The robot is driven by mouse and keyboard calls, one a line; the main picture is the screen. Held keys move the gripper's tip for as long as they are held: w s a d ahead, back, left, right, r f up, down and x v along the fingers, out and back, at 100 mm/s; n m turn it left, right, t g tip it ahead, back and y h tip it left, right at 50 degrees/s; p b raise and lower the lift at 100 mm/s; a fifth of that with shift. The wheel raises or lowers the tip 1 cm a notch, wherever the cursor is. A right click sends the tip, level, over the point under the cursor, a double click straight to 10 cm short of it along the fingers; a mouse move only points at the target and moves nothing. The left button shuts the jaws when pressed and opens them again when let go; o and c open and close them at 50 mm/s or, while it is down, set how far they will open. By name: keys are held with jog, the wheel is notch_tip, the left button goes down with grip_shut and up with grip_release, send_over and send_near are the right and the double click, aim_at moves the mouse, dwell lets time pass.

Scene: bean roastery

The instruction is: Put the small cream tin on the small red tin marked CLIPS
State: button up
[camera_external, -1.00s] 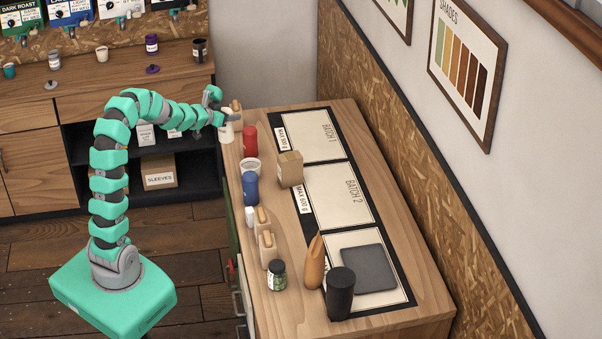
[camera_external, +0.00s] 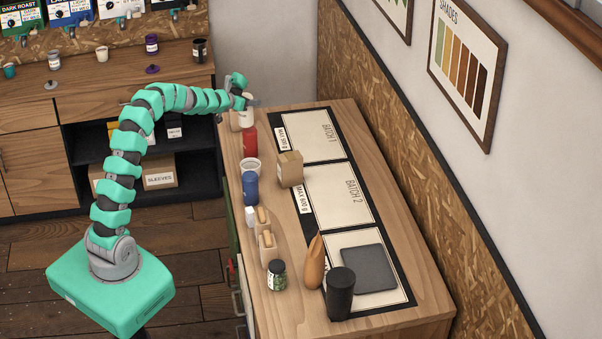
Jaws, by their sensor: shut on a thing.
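The small cream tin (camera_external: 246,118) is upright in my gripper (camera_external: 246,103), near the far left corner of the counter. My gripper is shut on it; its fingers are small and partly hidden by the arm's end. The small red tin (camera_external: 249,143) stands upright on the counter. The cream tin shows directly above the red tin in the picture, its lower edge meeting the red tin's top edge. I cannot tell whether the two touch. The CLIPS marking is too small to read.
A white cup (camera_external: 251,167) and a blue tin (camera_external: 250,188) stand in front of the red tin. A tan item (camera_external: 235,122) is just left of the cream tin. A brown box (camera_external: 290,169) stands right, by the batch mat (camera_external: 308,136). The far mat panel is clear.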

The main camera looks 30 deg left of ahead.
jog(key=shift+w+f+b, duration=0.15)
jog(key=shift+w+f, duration=0.4)
jog(key=shift+f, duration=0.35)
jog(key=shift+w+f+b, duration=0.15)
jog(key=shift+w+f, duration=0.4)
jog(key=shift+f, duration=0.35)
jog(key=shift+f, duration=0.1)
jog(key=o, duration=1.1)
jog(key=shift+o, duration=0.2)
jog(key=b+v, duration=0.2)
jog(key=v, duration=1)
jog(key=shift+a, duration=0.1)
